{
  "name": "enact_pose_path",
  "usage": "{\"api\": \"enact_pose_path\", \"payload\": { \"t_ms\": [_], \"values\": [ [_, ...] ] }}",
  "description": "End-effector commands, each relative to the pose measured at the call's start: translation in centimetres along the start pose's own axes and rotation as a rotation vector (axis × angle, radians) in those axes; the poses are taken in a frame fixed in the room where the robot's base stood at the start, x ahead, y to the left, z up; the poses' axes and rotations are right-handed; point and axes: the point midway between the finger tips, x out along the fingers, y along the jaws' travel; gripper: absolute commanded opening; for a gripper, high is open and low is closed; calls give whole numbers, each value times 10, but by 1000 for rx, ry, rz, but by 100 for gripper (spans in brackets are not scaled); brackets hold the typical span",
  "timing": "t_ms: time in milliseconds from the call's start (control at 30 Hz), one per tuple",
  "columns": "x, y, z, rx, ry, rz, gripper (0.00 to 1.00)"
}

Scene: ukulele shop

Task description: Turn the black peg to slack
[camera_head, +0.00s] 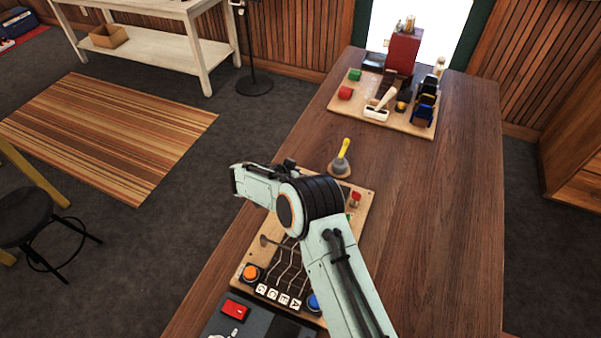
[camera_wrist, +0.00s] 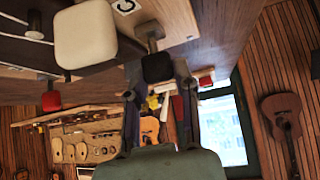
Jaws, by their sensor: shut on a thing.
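The black peg (camera_wrist: 157,67) is a dark, squarish knob on a metal post, in the upper middle of the wrist view. My gripper (camera_wrist: 158,75) has its two fingers on either side of this peg and is shut on it. The post runs up from the knob to the wooden board. A larger white peg (camera_wrist: 86,36) is beside it to the left, and a red peg (camera_wrist: 51,101) is farther left. In the head view my arm covers the gripper and the black peg. The wooden board (camera_head: 241,285) shows below and beside the arm.
On the board are an orange button (camera_head: 250,273), a blue button (camera_head: 314,302) and several white lettered tiles. A yellow-handled tool (camera_head: 341,158) stands behind it. A second board (camera_head: 350,114) with coloured parts is at the table's far end. The table's right side is clear.

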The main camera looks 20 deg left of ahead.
Motion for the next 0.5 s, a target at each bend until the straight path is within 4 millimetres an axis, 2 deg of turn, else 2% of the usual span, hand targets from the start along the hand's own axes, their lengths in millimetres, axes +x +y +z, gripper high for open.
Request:
{"api": "enact_pose_path", "payload": {
  "t_ms": [500],
  "values": [
    [1,0,2,79,-4,82,0]
  ]
}}
